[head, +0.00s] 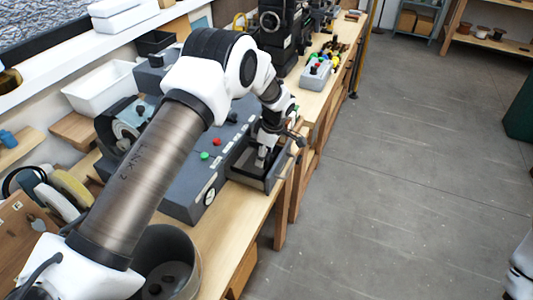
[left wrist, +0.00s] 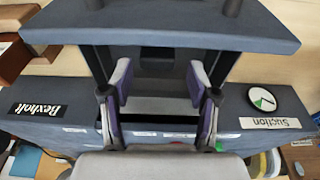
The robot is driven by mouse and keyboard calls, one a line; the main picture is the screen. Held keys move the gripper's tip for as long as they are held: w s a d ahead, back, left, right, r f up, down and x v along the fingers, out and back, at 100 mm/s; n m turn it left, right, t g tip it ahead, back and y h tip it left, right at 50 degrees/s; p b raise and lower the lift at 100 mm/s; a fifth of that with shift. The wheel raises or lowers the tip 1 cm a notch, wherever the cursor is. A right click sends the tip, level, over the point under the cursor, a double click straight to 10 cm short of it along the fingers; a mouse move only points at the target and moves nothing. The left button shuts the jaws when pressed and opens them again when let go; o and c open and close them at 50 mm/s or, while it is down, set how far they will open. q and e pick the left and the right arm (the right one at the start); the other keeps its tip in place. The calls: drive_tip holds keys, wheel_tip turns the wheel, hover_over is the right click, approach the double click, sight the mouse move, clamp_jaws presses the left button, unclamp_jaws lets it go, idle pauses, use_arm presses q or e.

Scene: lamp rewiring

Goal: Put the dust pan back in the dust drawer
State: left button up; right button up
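The dust drawer (head: 275,187) sticks out of the front of a grey machine (head: 186,190) on the bench, pulled open. In the left wrist view its grey front panel (left wrist: 190,22) spans the top. My left gripper (head: 262,160) points down over the open drawer; in the left wrist view its two fingers (left wrist: 160,85) are spread apart, with nothing clearly held between them. A dark shape lies inside the drawer below the fingers, but I cannot tell the dust pan from the drawer's dark inside. My right gripper is out of view.
A dark round bin (head: 168,262) stands at the near left of the bench. A white bin (head: 100,86) is behind.

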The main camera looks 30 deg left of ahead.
use_arm(q)
drive_tip(key=shift+a, duration=0.1)
drive_tip(key=shift+d+r, duration=0.1)
drive_tip(key=shift+d, duration=0.1)
drive_tip(key=shift+d+r, duration=0.25)
drive_tip(key=shift+w+d+r, duration=0.15)
drive_tip(key=shift+d+r, duration=0.05)
drive_tip(key=shift+d, duration=0.05)
drive_tip(key=b+v, duration=0.4)
drive_tip(key=v, duration=0.7)
drive_tip(key=shift+a+r, duration=0.2)
drive_tip(key=shift+a, duration=0.05)
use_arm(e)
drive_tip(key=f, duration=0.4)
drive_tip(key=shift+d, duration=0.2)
